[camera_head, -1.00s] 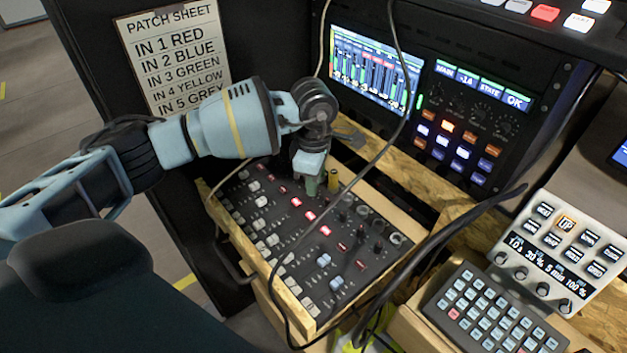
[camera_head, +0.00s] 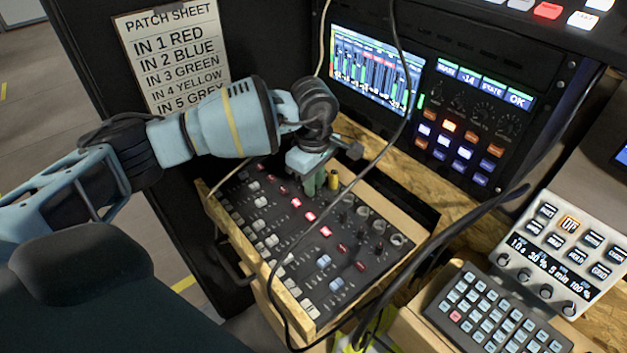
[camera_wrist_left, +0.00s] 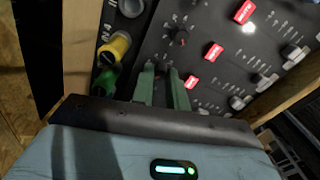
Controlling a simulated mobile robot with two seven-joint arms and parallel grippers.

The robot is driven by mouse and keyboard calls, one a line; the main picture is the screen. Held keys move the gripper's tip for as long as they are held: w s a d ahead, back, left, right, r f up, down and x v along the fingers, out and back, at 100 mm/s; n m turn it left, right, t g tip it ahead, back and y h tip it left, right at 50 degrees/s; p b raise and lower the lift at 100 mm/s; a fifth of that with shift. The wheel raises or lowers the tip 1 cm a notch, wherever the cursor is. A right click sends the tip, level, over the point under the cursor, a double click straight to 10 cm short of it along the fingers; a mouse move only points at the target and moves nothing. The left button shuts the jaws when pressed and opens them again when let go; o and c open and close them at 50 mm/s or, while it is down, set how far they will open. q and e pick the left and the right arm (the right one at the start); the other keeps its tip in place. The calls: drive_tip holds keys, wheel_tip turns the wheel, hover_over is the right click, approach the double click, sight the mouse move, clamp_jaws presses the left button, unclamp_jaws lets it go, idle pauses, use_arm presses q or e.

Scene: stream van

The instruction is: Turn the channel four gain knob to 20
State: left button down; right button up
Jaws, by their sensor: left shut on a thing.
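The mixer panel (camera_head: 335,285) lies in a wooden frame, with faders, lit red buttons and a row of knobs. My left gripper (camera_head: 312,184) points down onto the far part of its knob row. In the left wrist view, the green fingers (camera_wrist_left: 162,88) are closed around a spot in the knob row, in line with the yellow plug (camera_wrist_left: 118,46). The channel four gain knob there is hidden between the fingers, so its pointer and scale cannot be read. An uncovered dark knob (camera_wrist_left: 181,37) sits beside it. My right gripper is out of view.
A green plug (camera_wrist_left: 104,82) stands close to my fingers. A black cable (camera_head: 392,130) hangs across in front of the mixer. The rack screen (camera_head: 372,72) stands behind it. A keypad (camera_head: 497,308) and a white control box (camera_head: 556,255) stand at the right.

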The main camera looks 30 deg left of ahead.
use_arm(q)
drive_tip(key=c, duration=1.4)
unclamp_jaws()
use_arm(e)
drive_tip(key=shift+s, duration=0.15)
use_arm(q)
drive_tip(key=shift+r, duration=0.1)
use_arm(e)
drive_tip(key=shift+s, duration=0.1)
use_arm(q)
drive_tip(key=shift+r, duration=0.4)
wheel_tip(320, 180, up, 6)
drive_tip(key=shift+f, duration=0.1)
drive_tip(key=shift+r, duration=0.5)
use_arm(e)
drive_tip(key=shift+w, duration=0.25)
